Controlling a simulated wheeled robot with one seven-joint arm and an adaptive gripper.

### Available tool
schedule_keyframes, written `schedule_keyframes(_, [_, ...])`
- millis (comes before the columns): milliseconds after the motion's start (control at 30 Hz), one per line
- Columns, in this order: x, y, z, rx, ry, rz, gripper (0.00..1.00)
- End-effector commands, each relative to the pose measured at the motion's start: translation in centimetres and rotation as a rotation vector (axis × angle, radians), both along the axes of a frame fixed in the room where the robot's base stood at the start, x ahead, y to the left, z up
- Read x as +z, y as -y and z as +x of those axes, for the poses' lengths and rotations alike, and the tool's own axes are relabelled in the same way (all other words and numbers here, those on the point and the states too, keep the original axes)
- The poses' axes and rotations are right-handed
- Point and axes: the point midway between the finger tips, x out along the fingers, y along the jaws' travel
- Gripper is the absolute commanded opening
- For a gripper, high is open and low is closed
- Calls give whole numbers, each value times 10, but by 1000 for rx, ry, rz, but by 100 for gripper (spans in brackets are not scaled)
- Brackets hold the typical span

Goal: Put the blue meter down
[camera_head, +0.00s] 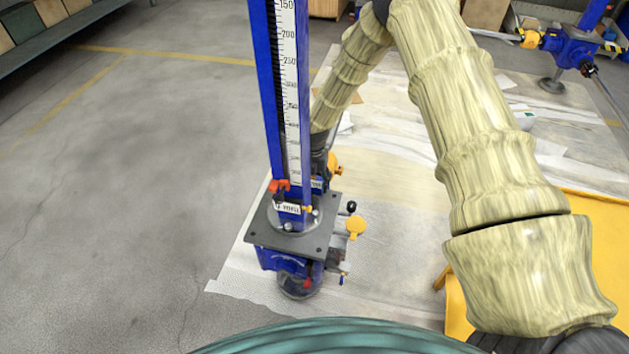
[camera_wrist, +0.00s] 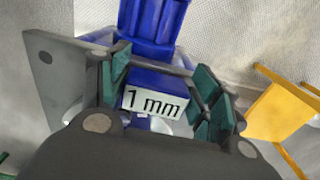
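The blue meter (camera_head: 265,90), a tall blue column with a white numbered scale, stands upright left of centre in the head view. Around its lower part is a dark square plate (camera_head: 262,232), with a blue body and a round foot below. Whether the foot touches the floor mat is unclear. My gripper (camera_wrist: 160,90) has green pads on both sides of the blue part, close against it, in the wrist view. A "1 mm" label (camera_wrist: 155,103) faces the camera between the pads. In the head view the fingers are mostly hidden behind the column.
A pale mat (camera_head: 390,260) covers the floor under and right of the meter. A yellow stand (camera_head: 600,215) is at the right, partly behind my arm. Another blue jack (camera_head: 570,48) is at the back right. Shelving (camera_head: 60,42) is at the back left; the grey floor at left is clear.

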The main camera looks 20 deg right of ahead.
Motion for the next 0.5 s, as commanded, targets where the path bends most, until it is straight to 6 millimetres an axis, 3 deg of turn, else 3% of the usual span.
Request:
schedule_keyframes(100, [0, 0, 0, 0, 0, 0, 83])
schedule_keyframes(500, [4, 0, 0, 0, 0, 0, 83])
